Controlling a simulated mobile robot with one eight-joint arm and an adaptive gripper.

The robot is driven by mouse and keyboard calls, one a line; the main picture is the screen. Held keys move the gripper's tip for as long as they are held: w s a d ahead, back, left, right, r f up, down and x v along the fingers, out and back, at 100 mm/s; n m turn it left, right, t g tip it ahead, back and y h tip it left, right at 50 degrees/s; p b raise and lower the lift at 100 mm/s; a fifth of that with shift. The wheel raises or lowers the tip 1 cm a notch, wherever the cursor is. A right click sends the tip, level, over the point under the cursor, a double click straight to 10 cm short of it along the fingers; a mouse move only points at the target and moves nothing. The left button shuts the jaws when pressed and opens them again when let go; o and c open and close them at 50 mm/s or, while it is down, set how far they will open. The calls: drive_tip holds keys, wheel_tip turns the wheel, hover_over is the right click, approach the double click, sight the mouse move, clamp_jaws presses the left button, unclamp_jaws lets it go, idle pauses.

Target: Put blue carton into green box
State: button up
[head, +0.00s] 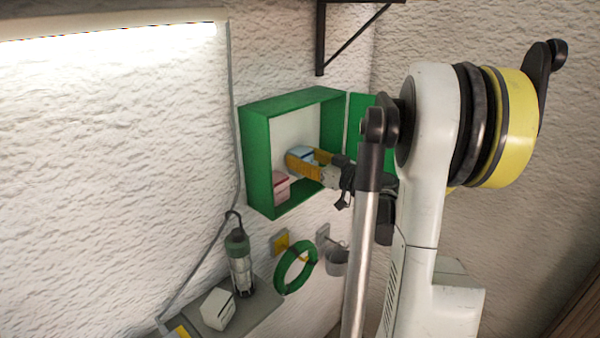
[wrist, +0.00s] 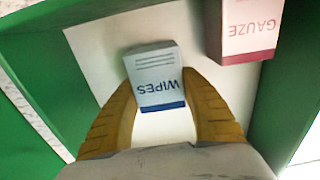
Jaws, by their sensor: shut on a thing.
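The green box (head: 257,160) is fixed on the wall, with its front open and a green door (head: 357,118) at its right. My gripper (head: 303,165) reaches into it from the right. Its yellow fingers, also in the wrist view (wrist: 160,108), are shut on the blue carton (head: 300,153). In the wrist view the carton (wrist: 155,70) is white with a blue band and the word WIPES, and it lies between the fingers inside the box. Whether it touches the box floor cannot be told.
A pink and white GAUZE carton (head: 281,186) stands in the box, beside the blue carton; it also shows in the wrist view (wrist: 243,30). Below are a lamp (head: 239,262), a white block (head: 217,309), a green ring (head: 295,267) and a metal cup (head: 335,262).

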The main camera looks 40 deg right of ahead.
drive_tip(key=shift+f+b, duration=0.45)
drive_tip(key=shift+f, duration=1.55)
drive_tip(key=shift+f, duration=0.2)
drive_tip(key=o, duration=1.1)
drive_tip(key=shift+r, duration=0.15)
drive_tip(key=shift+s+r, duration=0.1)
drive_tip(key=shift+r, duration=0.05)
drive_tip(key=s, duration=1.1)
drive_tip(key=shift+s+d, duration=0.4)
